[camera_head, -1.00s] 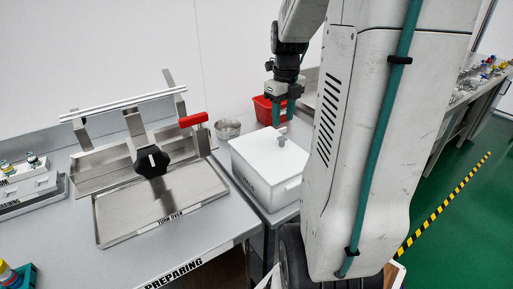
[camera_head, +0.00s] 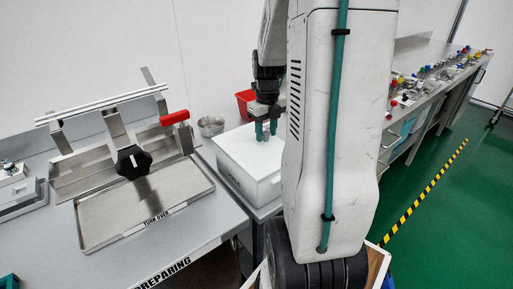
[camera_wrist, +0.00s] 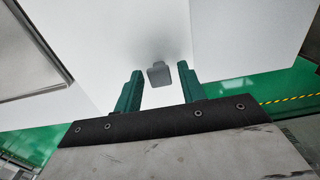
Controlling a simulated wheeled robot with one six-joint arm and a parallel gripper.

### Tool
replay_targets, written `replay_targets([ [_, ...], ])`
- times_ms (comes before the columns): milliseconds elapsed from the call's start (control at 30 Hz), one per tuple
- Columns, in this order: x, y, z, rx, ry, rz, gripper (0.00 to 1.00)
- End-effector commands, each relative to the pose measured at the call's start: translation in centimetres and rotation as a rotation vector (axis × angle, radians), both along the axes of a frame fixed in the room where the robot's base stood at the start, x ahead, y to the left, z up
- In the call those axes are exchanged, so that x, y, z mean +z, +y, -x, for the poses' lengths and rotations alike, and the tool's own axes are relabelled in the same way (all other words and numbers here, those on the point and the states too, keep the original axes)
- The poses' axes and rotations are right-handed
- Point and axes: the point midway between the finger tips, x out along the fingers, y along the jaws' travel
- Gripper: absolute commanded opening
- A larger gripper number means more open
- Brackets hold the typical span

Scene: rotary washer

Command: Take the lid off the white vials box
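The white vials box (camera_head: 238,170) stands on a table right of the metal tray, with its white lid (camera_head: 240,148) on top. A small grey knob (camera_wrist: 159,74) sticks up from the lid. My gripper (camera_head: 266,134) points down over the lid with its green fingers apart. In the wrist view my gripper (camera_wrist: 158,88) is open, and the knob shows between and just beyond the fingertips. I cannot tell whether the fingers reach down around the knob, and I see no contact with it.
A metal tray fixture with a black knob (camera_head: 133,162) and red handle (camera_head: 174,118) stands to the left. A red bin (camera_head: 244,102) and metal bowl (camera_head: 211,126) are behind the box. A long bench with small coloured items (camera_head: 430,75) is at the right.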

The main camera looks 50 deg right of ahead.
Motion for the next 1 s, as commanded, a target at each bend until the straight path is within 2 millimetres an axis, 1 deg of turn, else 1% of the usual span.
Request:
replay_targets([
  [33,0.0,0.0,0.0,0.000,0.000,0.000,0.29],
  [133,0.0,0.0,0.0,0.000,0.000,0.000,0.01],
  [167,0.0,0.0,0.0,0.000,0.000,0.000,0.00],
  [433,0.1,0.0,0.0,0.000,0.000,0.000,0.00],
  [567,0.6,0.0,0.0,0.000,-0.001,0.001,0.00],
  [667,1.4,0.0,0.0,0.000,-0.002,0.001,0.00],
  [833,3.7,-0.1,0.0,0.000,-0.002,0.003,0.00],
  [867,3.8,0.3,0.2,0.001,-0.002,0.001,0.00],
  [1000,4.0,3.0,1.8,0.003,-0.002,0.001,0.00],
])
